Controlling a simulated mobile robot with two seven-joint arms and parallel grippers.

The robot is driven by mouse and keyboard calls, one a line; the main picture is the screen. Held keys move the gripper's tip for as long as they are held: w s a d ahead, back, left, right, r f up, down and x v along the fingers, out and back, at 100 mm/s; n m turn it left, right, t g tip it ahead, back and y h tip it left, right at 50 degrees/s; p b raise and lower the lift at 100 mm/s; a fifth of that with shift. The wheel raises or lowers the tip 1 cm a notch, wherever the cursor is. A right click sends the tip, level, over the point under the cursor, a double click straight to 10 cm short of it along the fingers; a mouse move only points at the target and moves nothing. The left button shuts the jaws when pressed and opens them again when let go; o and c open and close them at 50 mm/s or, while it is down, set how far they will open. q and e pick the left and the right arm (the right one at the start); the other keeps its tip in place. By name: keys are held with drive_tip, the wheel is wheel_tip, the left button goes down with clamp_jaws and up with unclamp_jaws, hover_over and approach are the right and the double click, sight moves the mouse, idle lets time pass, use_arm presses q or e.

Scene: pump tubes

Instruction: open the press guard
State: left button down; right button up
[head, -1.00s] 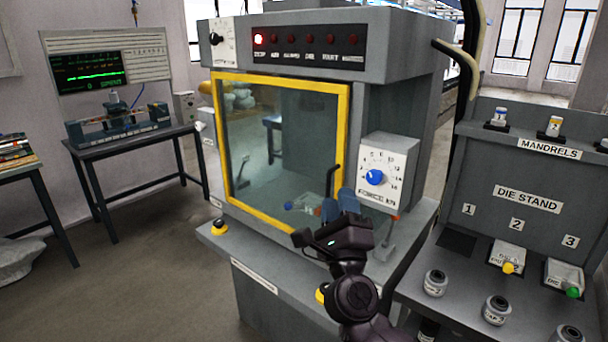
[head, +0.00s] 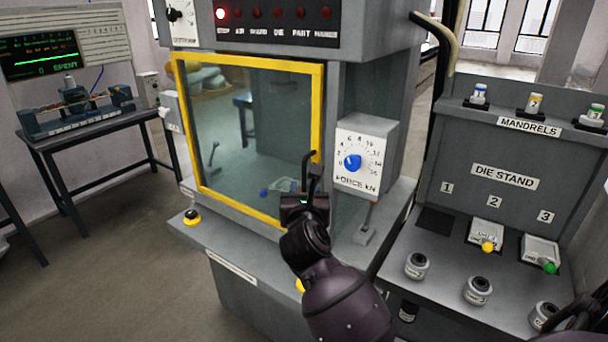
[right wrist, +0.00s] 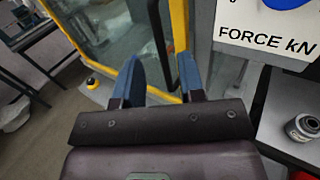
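The press guard (head: 250,205) is a clear pane in a yellow frame, closed across the front of the grey press. Its black bar handle (head: 305,168) stands at the frame's right side. My right gripper (head: 314,182) is at this handle, seen from behind in the head view, where its fingers are mostly hidden. In the right wrist view its two blue fingers (right wrist: 162,75) are apart, and the black handle (right wrist: 158,35) shows between them. I cannot tell whether either finger touches it. The yellow frame (right wrist: 179,25) is just beyond. My left gripper is not in view.
The force dial box (head: 361,160) is right of the guard, with a small lever (head: 367,222) below it. The die stand (head: 500,180) is close on the right.

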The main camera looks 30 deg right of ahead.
sight(305, 177)
drive_tip(key=x, duration=0.7)
drive_tip(key=shift+s, duration=0.1)
clamp_jaws()
